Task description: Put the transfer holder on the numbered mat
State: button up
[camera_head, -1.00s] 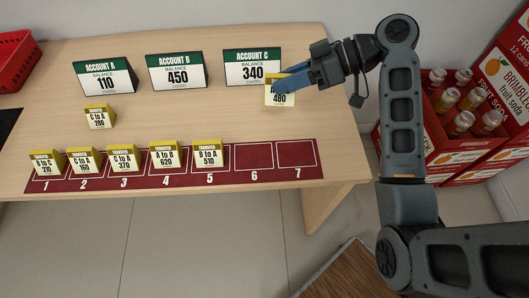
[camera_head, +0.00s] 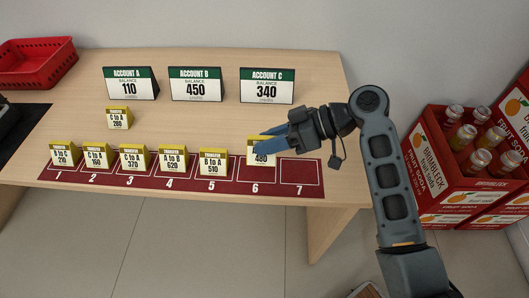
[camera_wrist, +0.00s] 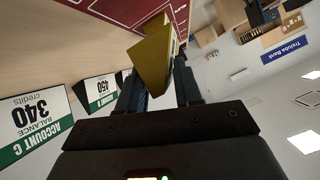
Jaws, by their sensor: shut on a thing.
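My gripper (camera_head: 262,144) is shut on a yellow transfer holder (camera_head: 262,160) with a white label reading 480; my fingers hide the upper lines. In the head view the holder is upright at the back part of slot 6 of the dark red numbered mat (camera_head: 301,171). I cannot tell whether it touches the mat. In the wrist view the yellow holder (camera_wrist: 153,55) is between the fingers, with the mat (camera_wrist: 122,8) beyond it. Slots 1 to 5 each have a yellow holder, the nearest being B to A 510 (camera_head: 213,163). Slot 7 is empty.
Another holder, C to A 280 (camera_head: 119,118), stands behind the mat. Account signs A (camera_head: 130,84), B (camera_head: 195,84) and C (camera_head: 267,86) line the back. A red basket (camera_head: 38,65) is at the left. Red soda crates (camera_head: 470,160) stand right of the counter.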

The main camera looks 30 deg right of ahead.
jog(key=shift+w+a+f, duration=0.3)
jog(key=shift+a+f, duration=0.05)
jog(key=shift+a, duration=0.1)
jog(key=shift+f, duration=2)
jog(key=shift+f, duration=0.1)
jog(key=o, duration=1.1)
jog(key=shift+c, duration=0.2)
jog(key=shift+r, duration=0.2)
jog(key=v, duration=1.2)
jog(key=shift+f, duration=0.1)
